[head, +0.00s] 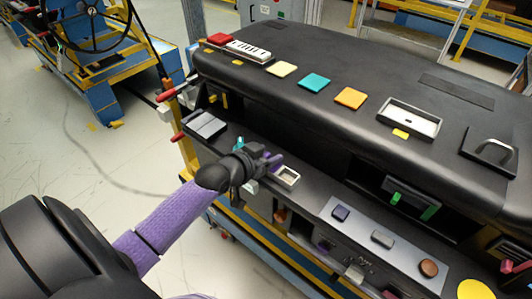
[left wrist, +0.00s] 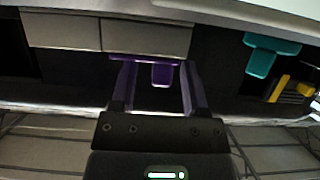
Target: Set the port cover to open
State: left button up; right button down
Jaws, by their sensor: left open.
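My left gripper (head: 270,162) reaches in from the left to the lower ledge of the black dashboard. It also shows in the left wrist view (left wrist: 158,85), with its two purple fingers spread apart. A purple tab (left wrist: 161,74) shows between the fingers, apart from both of them. A small pale-framed box (head: 288,177) sits on the ledge just right of the gripper. I cannot tell for certain which part is the port cover, or whether it is open or closed. The gripper hides part of the ledge.
The dashboard top (head: 300,60) carries teal (head: 314,83) and orange (head: 350,98) pads and a white-framed tray (head: 409,118). A grey two-part panel (head: 205,124) lies left of the gripper. A teal handle (left wrist: 265,55) is at the right in the wrist view.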

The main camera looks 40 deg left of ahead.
pick_arm(q)
jog(key=p+v, duration=0.2)
jog(key=v, duration=0.7)
jog(key=shift+s+r, duration=0.15)
jog(key=shift+s, duration=0.25)
